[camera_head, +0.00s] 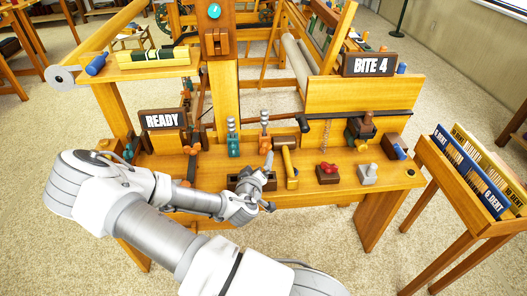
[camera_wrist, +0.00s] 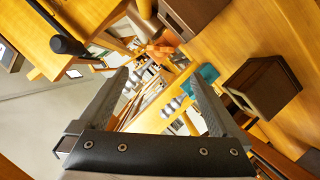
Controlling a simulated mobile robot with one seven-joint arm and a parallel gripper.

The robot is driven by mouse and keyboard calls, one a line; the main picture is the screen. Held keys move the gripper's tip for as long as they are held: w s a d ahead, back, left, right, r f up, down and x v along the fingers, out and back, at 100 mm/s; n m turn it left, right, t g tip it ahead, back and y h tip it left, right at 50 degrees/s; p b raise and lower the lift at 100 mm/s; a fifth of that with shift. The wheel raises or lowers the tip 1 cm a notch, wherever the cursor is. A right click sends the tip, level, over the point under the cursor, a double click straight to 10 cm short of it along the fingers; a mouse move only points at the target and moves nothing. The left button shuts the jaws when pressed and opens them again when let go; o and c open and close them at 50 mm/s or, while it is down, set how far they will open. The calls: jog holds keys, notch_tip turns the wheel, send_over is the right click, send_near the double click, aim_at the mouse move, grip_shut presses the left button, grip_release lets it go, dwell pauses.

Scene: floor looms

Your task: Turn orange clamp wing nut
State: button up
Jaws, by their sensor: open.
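An orange clamp (camera_head: 265,142) with an upright silver screw stands near the middle of the wooden bench, right of a similar teal clamp (camera_head: 234,147). In the wrist view the orange clamp (camera_wrist: 159,50) shows beyond the fingertips, roughly between them, and the teal clamp (camera_wrist: 207,74) shows by the right finger. The wing nut itself is too small to make out. My gripper (camera_head: 271,181) is open and empty near the bench's front edge, nearer than the orange clamp and apart from it. It also shows in the wrist view (camera_wrist: 158,78).
A red-topped block (camera_head: 328,173) and a grey piece (camera_head: 369,174) lie further right. READY (camera_head: 163,119) and BITE 4 (camera_head: 370,64) signs stand behind.

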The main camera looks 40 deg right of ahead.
aim_at(265, 147)
jog(key=b+x, duration=0.1)
jog(key=x, duration=0.9)
jog(key=shift+w+d+f+b, duration=0.2)
jog(key=shift+d+b, duration=0.1)
jog(key=shift+b, duration=0.05)
jog(key=c, duration=1.4)
